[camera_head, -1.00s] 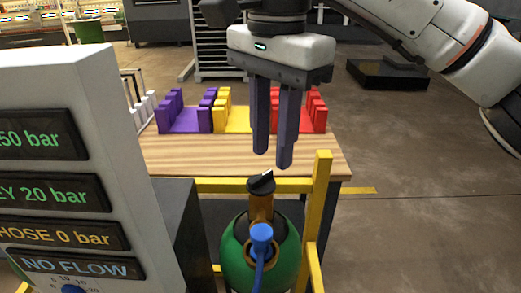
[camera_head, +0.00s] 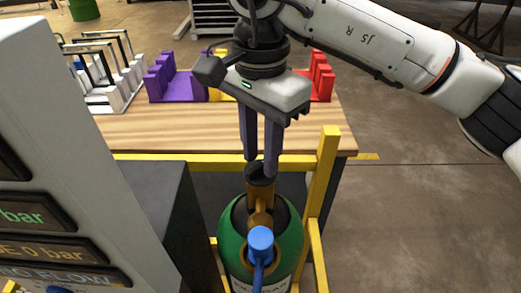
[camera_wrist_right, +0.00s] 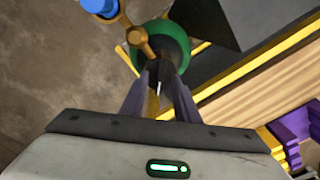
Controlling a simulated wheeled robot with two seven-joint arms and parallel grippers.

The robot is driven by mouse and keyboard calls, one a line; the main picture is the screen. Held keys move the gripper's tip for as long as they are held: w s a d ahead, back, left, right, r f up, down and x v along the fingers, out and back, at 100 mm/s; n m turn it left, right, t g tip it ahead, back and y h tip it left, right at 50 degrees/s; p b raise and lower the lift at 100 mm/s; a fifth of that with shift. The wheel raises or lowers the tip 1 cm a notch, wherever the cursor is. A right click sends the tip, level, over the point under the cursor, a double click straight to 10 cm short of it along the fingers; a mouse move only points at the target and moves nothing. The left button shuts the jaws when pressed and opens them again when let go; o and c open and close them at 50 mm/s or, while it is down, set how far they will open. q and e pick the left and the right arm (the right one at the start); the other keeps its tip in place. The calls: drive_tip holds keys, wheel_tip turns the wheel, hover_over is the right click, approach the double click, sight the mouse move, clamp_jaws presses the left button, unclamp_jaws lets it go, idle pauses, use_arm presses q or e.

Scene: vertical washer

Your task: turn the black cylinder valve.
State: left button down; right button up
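The black cylinder valve (camera_head: 257,171) sits on the brass neck (camera_head: 260,205) of the green gas cylinder (camera_head: 233,245). My right gripper (camera_head: 260,168) points down with its two purple-grey fingers parted, their tips at the valve's height, one on each side of it. In the right wrist view the valve (camera_wrist_right: 160,72) shows between the fingertips (camera_wrist_right: 161,80). Whether the fingers touch it cannot be made out. The fingers partly hide the valve in the head view. My left gripper is not in view.
A blue fitting (camera_head: 260,240) juts from the cylinder's front. A yellow frame post (camera_head: 326,170) stands close on the right. A grey display panel (camera_head: 60,170) fills the left. A wooden table (camera_head: 190,130) with coloured racks lies behind. The floor on the right is open.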

drive_tip(key=shift+f, duration=0.35)
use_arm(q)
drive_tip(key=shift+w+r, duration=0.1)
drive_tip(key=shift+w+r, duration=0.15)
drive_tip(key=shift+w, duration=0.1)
use_arm(e)
clamp_jaws()
